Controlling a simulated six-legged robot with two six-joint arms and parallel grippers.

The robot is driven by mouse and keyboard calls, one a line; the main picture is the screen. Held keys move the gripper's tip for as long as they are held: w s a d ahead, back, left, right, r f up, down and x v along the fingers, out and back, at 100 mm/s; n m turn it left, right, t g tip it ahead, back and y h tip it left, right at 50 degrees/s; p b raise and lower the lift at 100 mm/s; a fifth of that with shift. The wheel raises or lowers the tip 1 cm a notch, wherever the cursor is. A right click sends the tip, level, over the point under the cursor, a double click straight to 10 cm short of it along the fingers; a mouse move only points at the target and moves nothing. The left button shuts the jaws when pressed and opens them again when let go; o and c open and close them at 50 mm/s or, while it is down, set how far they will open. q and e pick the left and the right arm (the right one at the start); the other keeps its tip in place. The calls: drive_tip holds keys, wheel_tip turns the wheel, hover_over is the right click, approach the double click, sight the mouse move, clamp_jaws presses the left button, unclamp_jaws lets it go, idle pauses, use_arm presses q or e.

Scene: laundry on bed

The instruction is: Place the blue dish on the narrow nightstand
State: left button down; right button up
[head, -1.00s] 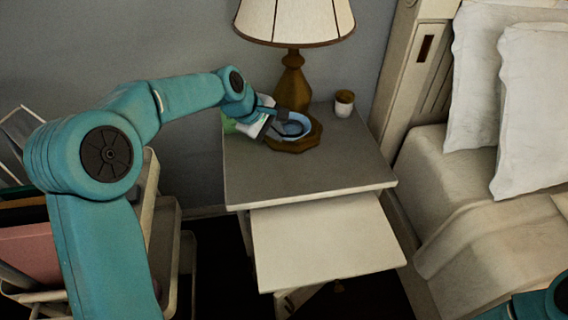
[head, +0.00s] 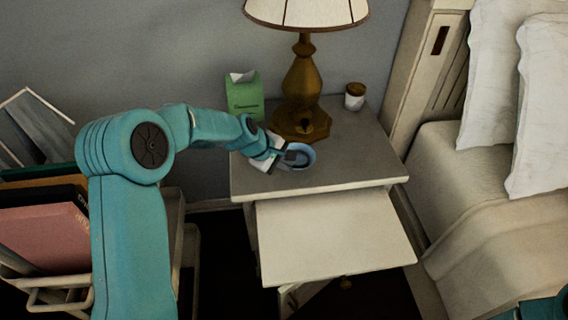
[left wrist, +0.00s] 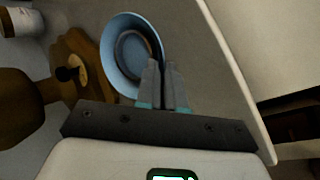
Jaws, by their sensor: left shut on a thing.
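The blue dish (head: 302,157) is a small round bowl over the grey top of the narrow nightstand (head: 345,168), in front of the lamp base. My left gripper (head: 284,154) is shut on the dish's rim, coming from the left. In the left wrist view the dish (left wrist: 121,48) shows beyond the closed fingers (left wrist: 165,75), which pinch its near edge. I cannot tell whether the dish touches the nightstand top. My right gripper is not in view; only a bit of teal arm shows at the bottom right corner.
A brown lamp (head: 301,90) stands at the back of the nightstand, with a green box (head: 244,98) to its left and a small white jar (head: 355,97) to its right. A bed (head: 480,185) stands right, a cart with books (head: 45,230) left.

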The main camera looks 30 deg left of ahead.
use_arm(q)
drive_tip(key=shift+f, duration=0.15)
drive_tip(key=c, duration=1.5)
unclamp_jaws()
drive_tip(key=shift+c, duration=0.2)
drive_tip(key=shift+a+r, duration=0.1)
drive_tip(key=shift+r, duration=0.3)
drive_tip(key=p+v, duration=0.1)
drive_tip(key=v, duration=1)
drive_tip(key=shift+s+r, duration=0.2)
